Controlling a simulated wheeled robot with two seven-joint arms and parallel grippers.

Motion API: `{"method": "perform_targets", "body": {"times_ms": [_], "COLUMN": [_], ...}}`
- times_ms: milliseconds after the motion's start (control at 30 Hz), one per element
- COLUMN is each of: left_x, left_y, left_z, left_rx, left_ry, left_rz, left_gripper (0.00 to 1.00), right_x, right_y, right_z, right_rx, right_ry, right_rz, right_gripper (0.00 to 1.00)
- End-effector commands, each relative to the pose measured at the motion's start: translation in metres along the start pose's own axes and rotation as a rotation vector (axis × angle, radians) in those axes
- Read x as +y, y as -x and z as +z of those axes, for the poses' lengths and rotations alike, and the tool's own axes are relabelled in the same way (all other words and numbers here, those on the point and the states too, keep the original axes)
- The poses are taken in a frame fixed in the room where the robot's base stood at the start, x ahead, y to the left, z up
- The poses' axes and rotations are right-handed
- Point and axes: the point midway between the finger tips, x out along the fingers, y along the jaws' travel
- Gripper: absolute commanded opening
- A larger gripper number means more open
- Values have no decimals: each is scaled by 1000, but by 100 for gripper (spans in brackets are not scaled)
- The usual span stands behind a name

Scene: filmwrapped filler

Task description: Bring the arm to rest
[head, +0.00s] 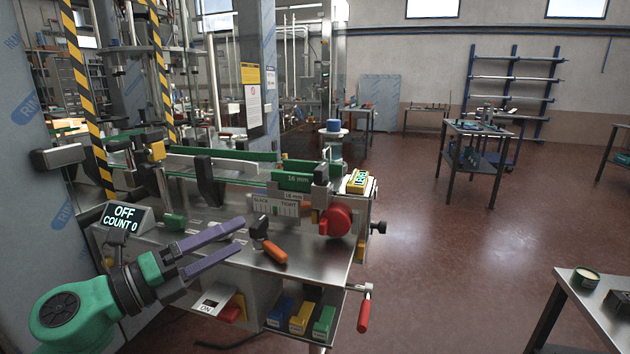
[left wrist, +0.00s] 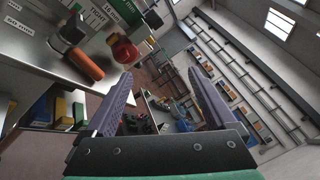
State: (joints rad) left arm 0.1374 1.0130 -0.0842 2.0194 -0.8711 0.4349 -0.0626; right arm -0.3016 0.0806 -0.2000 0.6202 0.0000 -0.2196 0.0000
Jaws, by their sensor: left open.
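My left gripper (head: 220,246) is at the left in the head view, in front of the machine's steel table (head: 318,262). Its two purple fingers are spread apart with nothing between them. The left wrist view also shows the open fingers (left wrist: 160,105), with only the room beyond them. My right gripper is in neither view.
A display (head: 122,218) reads OFF, COUNT 0. A red knob (head: 338,220) and a red-handled crank (head: 364,312) are at the machine's right end. Blue, yellow and green bins (head: 301,318) sit below. A side table (head: 610,310) stands at lower right. The floor between is clear.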

Motion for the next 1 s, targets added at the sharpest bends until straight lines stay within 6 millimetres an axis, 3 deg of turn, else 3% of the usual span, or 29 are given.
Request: {"method": "perform_targets", "body": {"times_ms": [67, 167, 233, 300, 400, 500, 600, 800, 867, 1000], "left_x": [16, 79, 135, 182, 227, 252, 263, 263, 258, 298], "left_y": [8, 44, 77, 107, 141, 168, 188, 219, 227, 225], "left_z": [24, 44, 32, 4, -46, -98, -145, -229, -253, -268], "left_rx": [-274, -645, -866, -1036, -1208, -1325, -1404, -1500, -1517, -1526], "left_ry": [311, 726, 989, 1199, 1430, 1602, 1736, 1942, 1996, 1982], "left_rz": [-71, -36, 56, 172, 344, 510, 665, 966, 1059, 1093], "left_gripper": [90, 90, 90, 90, 90, 90, 90, 90, 90, 90], "right_x": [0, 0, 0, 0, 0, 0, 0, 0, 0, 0], "right_y": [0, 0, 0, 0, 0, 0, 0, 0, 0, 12], "right_z": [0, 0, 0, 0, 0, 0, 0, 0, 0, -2], "right_rx": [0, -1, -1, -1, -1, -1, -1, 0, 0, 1], "right_ry": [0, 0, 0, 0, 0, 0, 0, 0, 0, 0], "right_rz": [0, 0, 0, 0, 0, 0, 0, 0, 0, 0], "right_gripper": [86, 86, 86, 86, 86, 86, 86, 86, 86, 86]}}
